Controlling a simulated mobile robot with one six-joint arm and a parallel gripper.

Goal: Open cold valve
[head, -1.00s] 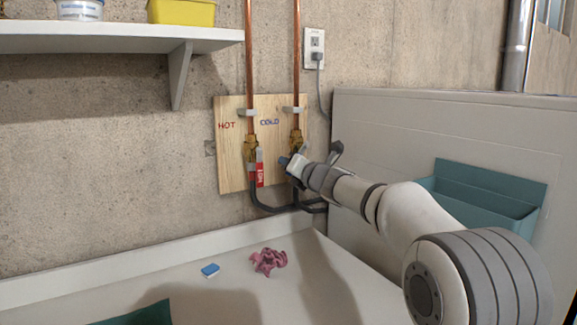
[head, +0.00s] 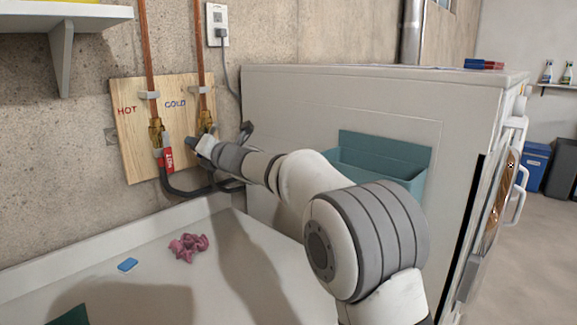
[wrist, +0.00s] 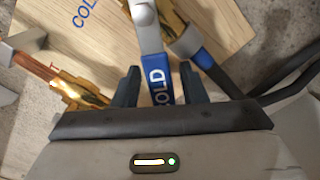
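The cold valve is a brass fitting (head: 206,122) on the right copper pipe, below the blue COLD lettering on a wooden board (head: 125,145). Its blue lever (wrist: 157,78), marked COLD, has a pale metal upper part in the wrist view. My gripper (wrist: 158,78) has one dark finger on each side of this lever. The left finger is very close to it and a gap shows at the right, so the gripper looks open around it. Firm contact cannot be told. In the head view my wrist hides most of the lever. The hot valve's red lever (head: 168,159) hangs downward.
Dark hoses (head: 190,190) run below the valves. A white cabinet (head: 285,100) with a teal bin (head: 380,155) stands close on the right. The white surface below holds a pink cloth (head: 188,246) and a blue sponge (head: 128,265). A shelf (head: 80,17) is at upper left.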

